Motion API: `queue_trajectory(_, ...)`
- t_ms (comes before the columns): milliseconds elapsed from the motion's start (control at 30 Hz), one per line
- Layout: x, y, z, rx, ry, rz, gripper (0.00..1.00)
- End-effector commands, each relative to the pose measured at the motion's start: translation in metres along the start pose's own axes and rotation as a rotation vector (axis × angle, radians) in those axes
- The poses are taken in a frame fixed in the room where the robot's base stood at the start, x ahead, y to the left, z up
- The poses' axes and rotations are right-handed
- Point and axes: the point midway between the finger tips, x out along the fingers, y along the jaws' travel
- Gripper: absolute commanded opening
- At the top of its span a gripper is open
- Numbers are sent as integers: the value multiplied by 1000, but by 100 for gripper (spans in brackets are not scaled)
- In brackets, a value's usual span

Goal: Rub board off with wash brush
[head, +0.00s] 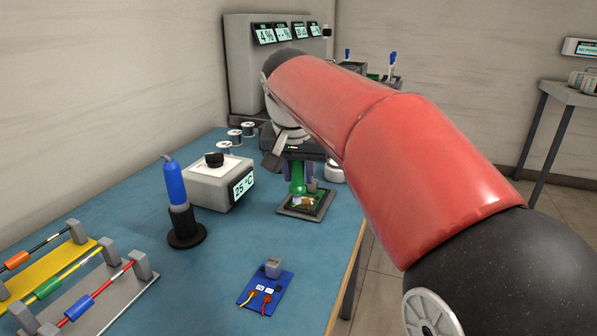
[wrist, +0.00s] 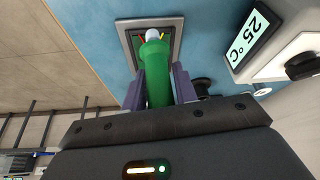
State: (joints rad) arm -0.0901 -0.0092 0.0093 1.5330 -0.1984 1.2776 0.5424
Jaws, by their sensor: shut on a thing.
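The wash brush (head: 297,177) has a green handle and a pale tip. I cannot tell for sure whether the tip touches the board.
A blue card (head: 266,291) lies in front. Several spools stand behind. The blue bench's right edge (head: 352,250) is close.

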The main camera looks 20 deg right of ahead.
Motion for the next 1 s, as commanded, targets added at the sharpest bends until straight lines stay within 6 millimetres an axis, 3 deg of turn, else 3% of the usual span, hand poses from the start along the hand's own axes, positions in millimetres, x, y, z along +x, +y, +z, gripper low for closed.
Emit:
queue_trajectory(200, -25, 0, -10, 0, 0, 0, 0)
queue_trajectory(433, -39, 0, -17, 0, 2, -1, 0)
queue_trajectory(967, -43, 0, -18, 0, 0, 0, 0)
queue_trajectory(1000, -43, 0, -18, 0, 0, 0, 24)
